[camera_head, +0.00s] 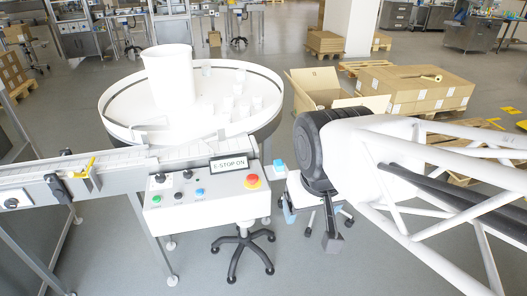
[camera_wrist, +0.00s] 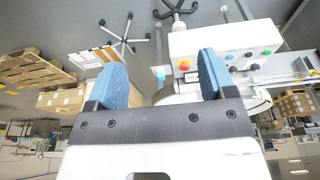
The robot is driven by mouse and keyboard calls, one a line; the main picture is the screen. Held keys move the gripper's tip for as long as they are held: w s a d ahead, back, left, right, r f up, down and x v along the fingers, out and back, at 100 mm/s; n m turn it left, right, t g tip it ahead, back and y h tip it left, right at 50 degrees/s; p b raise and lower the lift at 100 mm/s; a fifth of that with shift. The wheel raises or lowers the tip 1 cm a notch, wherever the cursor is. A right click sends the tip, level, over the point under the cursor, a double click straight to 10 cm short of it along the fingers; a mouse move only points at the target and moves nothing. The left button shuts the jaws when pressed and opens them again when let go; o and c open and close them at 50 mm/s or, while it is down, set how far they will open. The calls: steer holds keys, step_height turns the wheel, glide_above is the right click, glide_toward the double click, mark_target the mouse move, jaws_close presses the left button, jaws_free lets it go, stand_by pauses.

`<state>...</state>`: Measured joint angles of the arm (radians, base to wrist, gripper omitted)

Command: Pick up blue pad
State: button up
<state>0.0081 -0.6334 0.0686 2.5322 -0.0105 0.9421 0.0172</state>
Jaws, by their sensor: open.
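A small light-blue block, which looks like the blue pad (camera_head: 279,165), sits at the right end of the white control box in the head view. In the wrist view the blue pad (camera_wrist: 160,74) shows small and distant in the gap between my fingers, beside the box's red button. My gripper (camera_wrist: 162,68) is open, with its two blue-lined fingers wide apart and nothing between them. In the head view my arm comes in from the right and largely hides the gripper. The pad's underside cannot be made out.
The control box (camera_head: 205,201) carries a red emergency stop button (camera_head: 252,181) and a sign. A conveyor (camera_head: 100,172) and a round white table (camera_head: 120,118) stand behind and left. Cardboard boxes (camera_head: 415,90) lie on pallets at back right. A wheeled stand base (camera_head: 238,250) is below.

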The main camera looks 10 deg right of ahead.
steer(key=shift+w, duration=0.1)
steer(key=m+g, duration=0.3)
steer(key=m, duration=1.4)
glide_above(276, 163)
steer(key=f, duration=0.8)
steer(key=s+f, duration=0.1)
steer(key=f, duration=0.4)
steer(key=shift+a+f, duration=0.1)
steer(key=shift+w+f+m, duration=0.4)
steer(key=shift+w, duration=0.05)
steer(key=shift+f, duration=0.1)
steer(key=shift+f, duration=1.15)
steer(key=shift+f, duration=0.15)
